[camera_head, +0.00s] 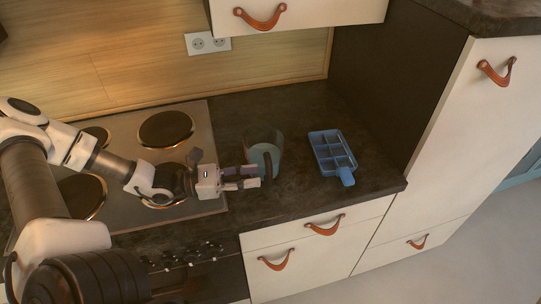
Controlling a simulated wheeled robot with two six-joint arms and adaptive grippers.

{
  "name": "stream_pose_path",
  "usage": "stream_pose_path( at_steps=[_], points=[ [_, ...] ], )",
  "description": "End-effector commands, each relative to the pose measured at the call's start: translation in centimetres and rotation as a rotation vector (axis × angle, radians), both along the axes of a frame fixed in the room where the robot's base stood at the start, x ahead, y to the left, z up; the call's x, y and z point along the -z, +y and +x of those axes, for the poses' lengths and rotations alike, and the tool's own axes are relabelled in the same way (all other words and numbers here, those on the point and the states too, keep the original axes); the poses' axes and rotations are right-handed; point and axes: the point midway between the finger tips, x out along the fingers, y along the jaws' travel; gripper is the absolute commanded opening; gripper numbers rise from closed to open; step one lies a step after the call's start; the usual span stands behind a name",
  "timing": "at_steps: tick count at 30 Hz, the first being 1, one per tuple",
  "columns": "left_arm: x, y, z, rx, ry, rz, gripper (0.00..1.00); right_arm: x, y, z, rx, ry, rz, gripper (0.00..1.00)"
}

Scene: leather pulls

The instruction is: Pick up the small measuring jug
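The small measuring jug (264,154) stands on the dark worktop, right of the hob. It is see-through and bluish-green, with a dark curved part low on its front right. My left gripper (257,177) reaches in from the left at the jug's lower front left. Its two fingers point right with a narrow gap between them and overlap the jug's lower part in the picture. I cannot tell whether they touch it. Nothing is seen held between them. My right gripper is not in view.
A blue compartment tray (333,153) lies on the worktop right of the jug. The hob (196,124) with several round plates is under my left arm. A dark tall side panel (392,75) bounds the worktop at right. The worktop's front edge is close below.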

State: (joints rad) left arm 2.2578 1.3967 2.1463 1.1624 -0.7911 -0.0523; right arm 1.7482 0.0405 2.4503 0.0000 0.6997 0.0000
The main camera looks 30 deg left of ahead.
Motion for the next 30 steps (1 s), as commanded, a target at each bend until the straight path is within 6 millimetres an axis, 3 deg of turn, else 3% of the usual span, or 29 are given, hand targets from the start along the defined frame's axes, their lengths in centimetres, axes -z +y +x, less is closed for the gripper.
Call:
stream_pose_path(
  at_steps=[7, 12, 19, 20, 22, 23, 30],
  points=[
    [0.4, -2.5, 2.3, 0.008, 0.003, 0.006, 0.31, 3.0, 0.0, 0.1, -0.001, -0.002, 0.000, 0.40],
    [0.0, -3.6, 3.5, 0.005, 0.001, 0.004, 0.31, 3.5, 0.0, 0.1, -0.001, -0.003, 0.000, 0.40],
    [-0.3, -3.7, 3.6, 0.001, 0.001, 0.002, 0.31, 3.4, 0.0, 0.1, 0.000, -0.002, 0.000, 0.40],
    [-0.3, -3.7, 3.6, 0.001, 0.001, 0.002, 0.28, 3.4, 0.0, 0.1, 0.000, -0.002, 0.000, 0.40],
    [-0.3, -3.7, 3.6, 0.001, 0.001, 0.002, 0.03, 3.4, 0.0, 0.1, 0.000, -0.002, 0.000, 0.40],
    [-0.3, -3.7, 3.6, 0.001, 0.001, 0.002, 0.00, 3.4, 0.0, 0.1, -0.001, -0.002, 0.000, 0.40],
    [-0.3, -3.7, 3.6, 0.001, 0.000, 0.003, 0.00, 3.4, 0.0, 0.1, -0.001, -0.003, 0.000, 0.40]
  ],
)
